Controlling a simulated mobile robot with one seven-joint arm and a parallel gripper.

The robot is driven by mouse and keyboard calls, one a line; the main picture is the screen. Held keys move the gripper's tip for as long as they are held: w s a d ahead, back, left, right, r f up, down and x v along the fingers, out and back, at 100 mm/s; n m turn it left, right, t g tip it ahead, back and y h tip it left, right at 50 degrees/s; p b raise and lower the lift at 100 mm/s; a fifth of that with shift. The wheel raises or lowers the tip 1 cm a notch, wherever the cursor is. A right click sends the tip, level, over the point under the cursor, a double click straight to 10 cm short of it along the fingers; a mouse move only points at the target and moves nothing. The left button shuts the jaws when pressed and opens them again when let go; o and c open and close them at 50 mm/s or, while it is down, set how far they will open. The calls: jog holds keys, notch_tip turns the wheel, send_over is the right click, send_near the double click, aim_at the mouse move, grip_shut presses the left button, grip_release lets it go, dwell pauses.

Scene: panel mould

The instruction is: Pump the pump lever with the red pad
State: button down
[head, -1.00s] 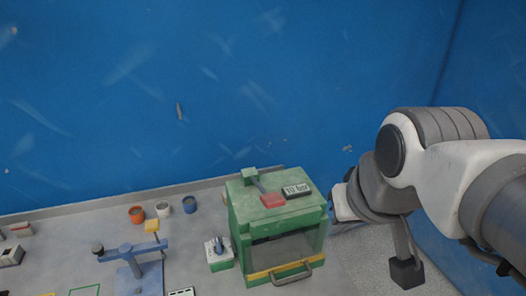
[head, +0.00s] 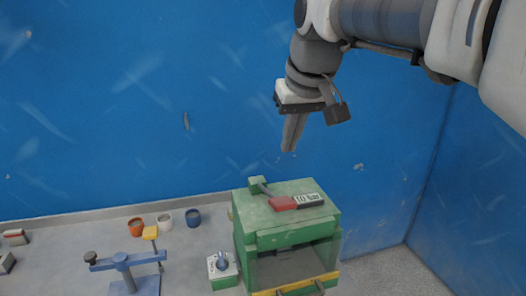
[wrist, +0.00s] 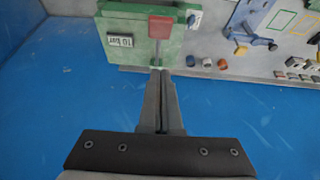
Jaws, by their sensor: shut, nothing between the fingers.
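The pump lever with the red pad (head: 283,203) lies on top of the green press box (head: 270,236). Its grey arm runs back to a small green bracket (head: 258,184) at the box's rear left corner. In the wrist view the red pad (wrist: 160,27) shows near the top, beyond my fingertips. My gripper (head: 290,148) is shut and empty, pointing down above and behind the box, apart from the lever. It also shows in the wrist view (wrist: 160,72), fingers together.
A "10 bar" display (head: 308,199) sits right of the red pad. A switch box (head: 222,270) stands left of the press. A blue clamp stand (head: 125,262) and several small cups (head: 165,219) are further left. A blue wall (head: 110,110) rises behind.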

send_over(280, 200)
notch_tip(280, 200, down, 9)
jog(key=shift+s+r, duration=0.1)
jog(key=shift+r, duration=0.05)
jog(key=f, duration=0.3)
jog(key=shift+s+d, duration=0.15)
jog(key=shift+s, duration=0.25)
jog(key=shift+s+f, duration=0.1)
jog(key=shift+f, duration=0.4)
jog(key=shift+f, duration=0.1)
